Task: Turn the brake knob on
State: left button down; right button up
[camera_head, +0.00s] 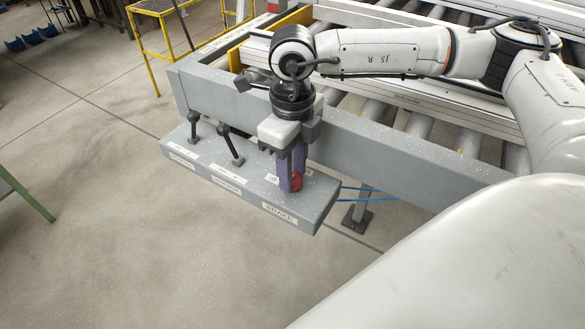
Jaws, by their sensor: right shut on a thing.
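The brake knob (297,182) is red and sits on top of the grey control box, above a label reading BRAKE (280,214). My right gripper (291,183) points down over it, with purple fingers shut on the knob. The fingers hide most of the knob and part of the labels beside it, so its turned position cannot be read. My left gripper is not in view.
The grey control box (228,189) carries two black levers (231,146) left of the knob. Behind it runs a grey frame rail (400,158) with conveyor rollers. A yellow stand (150,50) is at the back left. Open floor lies in front.

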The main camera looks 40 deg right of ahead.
jog(key=shift+f+m+b, duration=0.1)
jog(key=shift+m+b, duration=0.45)
jog(key=shift+m, duration=0.15)
jog(key=shift+m+b, duration=0.85)
jog(key=shift+m, duration=0.35)
jog(key=m+b, duration=0.1)
jog(key=m, duration=0.1)
jog(key=shift+m, duration=0.3)
jog(key=m+b, duration=0.1)
jog(key=m, duration=0.1)
jog(key=shift+m, duration=0.4)
jog(key=m+b, duration=0.1)
jog(key=m, duration=0.3)
jog(key=shift+w, duration=0.1)
jog(key=m, duration=0.4)
jog(key=shift+r+m, duration=0.2)
jog(key=shift+m, duration=0.1)
jog(key=o, duration=1.1)
jog(key=shift+c, duration=0.2)
